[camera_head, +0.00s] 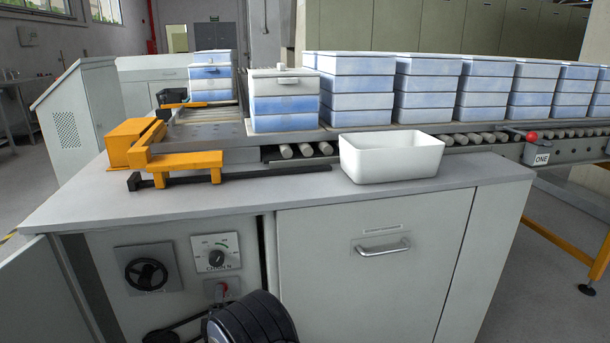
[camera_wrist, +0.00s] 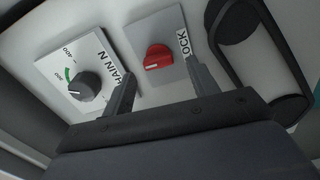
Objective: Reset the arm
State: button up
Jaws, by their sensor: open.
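My gripper (camera_wrist: 159,67) is open and empty in the wrist view, its two dark fingers apart. A red knob (camera_wrist: 158,57) on a grey plate marked "LOCK" shows between the fingers; I cannot tell whether they touch it. A dark dial knob (camera_wrist: 85,88) on a white plate with a scale and "CHAIN" lettering is left of the left finger. In the head view my dark arm (camera_head: 250,318) is low in front of the cabinet, near the red knob (camera_head: 222,290) below the dial plate (camera_head: 217,252). My fingers are not visible there.
A black handwheel (camera_head: 147,273) sits left of the dial. A cabinet door (camera_head: 45,295) stands open at the left. A white bin (camera_head: 391,158) stands on the countertop (camera_head: 300,195). Stacked blue-white boxes (camera_head: 430,90) line the conveyor. A yellow pusher frame (camera_head: 185,162) is at the left.

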jog(key=x, duration=0.2)
jog(key=shift+w+a, duration=0.15)
jog(key=shift+w, duration=0.2)
